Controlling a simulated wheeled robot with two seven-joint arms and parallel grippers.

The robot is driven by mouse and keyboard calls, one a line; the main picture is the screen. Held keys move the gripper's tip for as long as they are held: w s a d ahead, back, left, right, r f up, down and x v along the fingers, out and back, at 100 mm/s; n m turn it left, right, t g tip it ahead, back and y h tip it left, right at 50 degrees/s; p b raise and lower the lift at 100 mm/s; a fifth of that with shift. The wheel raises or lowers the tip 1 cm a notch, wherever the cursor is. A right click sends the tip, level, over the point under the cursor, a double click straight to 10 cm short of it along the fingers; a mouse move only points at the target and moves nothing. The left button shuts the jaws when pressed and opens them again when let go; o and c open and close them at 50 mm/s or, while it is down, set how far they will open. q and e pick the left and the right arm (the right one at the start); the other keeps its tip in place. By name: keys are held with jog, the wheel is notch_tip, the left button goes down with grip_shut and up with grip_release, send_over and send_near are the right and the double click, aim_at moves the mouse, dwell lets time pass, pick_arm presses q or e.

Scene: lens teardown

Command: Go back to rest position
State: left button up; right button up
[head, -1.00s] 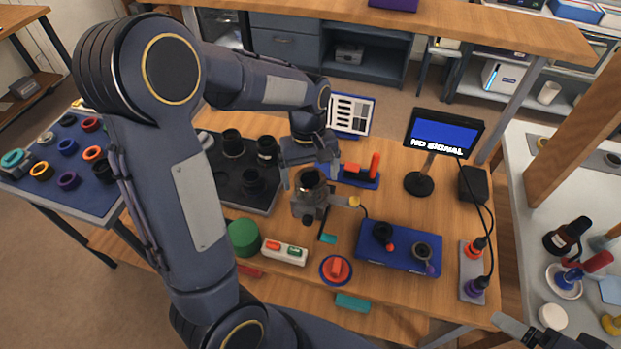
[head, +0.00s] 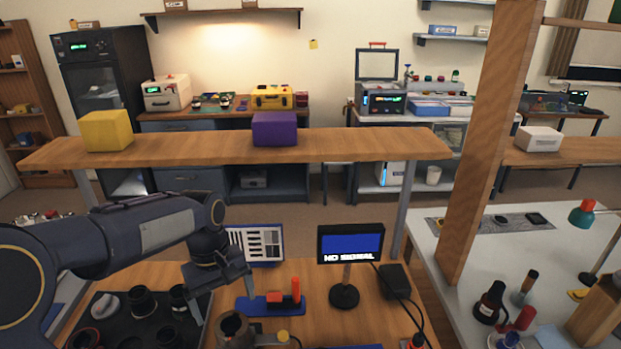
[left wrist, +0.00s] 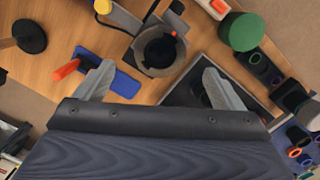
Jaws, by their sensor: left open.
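My left gripper (head: 222,296) is open over the wooden workbench, above and behind a grey clamp fixture with a dark round opening (head: 233,328). In the left wrist view the two fingers of my left gripper (left wrist: 158,86) are spread wide, with nothing between them. The fixture's dark ring (left wrist: 160,50) lies beyond the fingertips. My left arm reaches in from the left in the head view. My right gripper is not in view.
A small monitor reading "NO SIGNAL" (head: 350,245) stands at the back of the bench. A blue stand with a red handle (head: 272,303) is beside the gripper. A dark tray (head: 112,318) holds black lens parts at left. A wooden shelf (head: 345,145) crosses behind.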

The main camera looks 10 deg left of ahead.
pick_arm(q)
jog(key=s+d+r+m+t+h, duration=0.1)
jog(key=s+d+m+t, duration=0.1)
jog(key=s, duration=0.6)
jog(key=s+d+r+m+t+h, duration=0.1)
jog(key=s+m+t, duration=0.3)
jog(key=s, duration=0.5)
jog(key=shift+s+d+r+m+t+h, duration=0.3)
jog(key=shift+d+m+t+h, duration=0.1)
jog(key=shift+d+m, duration=0.4)
jog(key=shift+d, duration=0.1)
